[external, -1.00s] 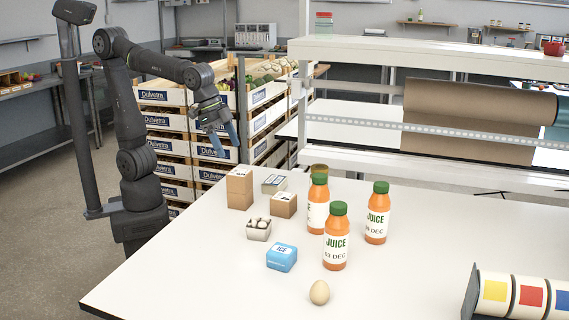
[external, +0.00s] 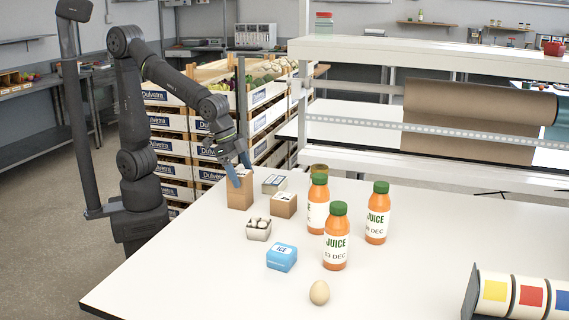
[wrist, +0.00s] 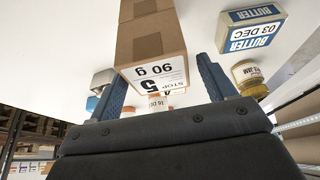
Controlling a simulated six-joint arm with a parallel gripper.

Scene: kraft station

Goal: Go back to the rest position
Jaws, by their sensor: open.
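My gripper (external: 239,172) is open in the external view, at the top of the tall cardboard box (external: 240,192) at the table's back left. Its two blue fingers reach down on either side of the box top. In the wrist view the gripper (wrist: 162,72) has the labelled box (wrist: 150,40) between its spread fingers. I cannot tell whether either finger touches it. The box stands upright on the table. My arm is bent and reaches forward and down.
Close by are a butter pack (external: 274,184), a smaller cardboard box (external: 283,205) and an egg carton (external: 259,229). Several juice bottles (external: 336,240), a blue box (external: 282,257) and an egg (external: 319,292) stand farther along. Stacked crates (external: 165,145) rise behind the arm.

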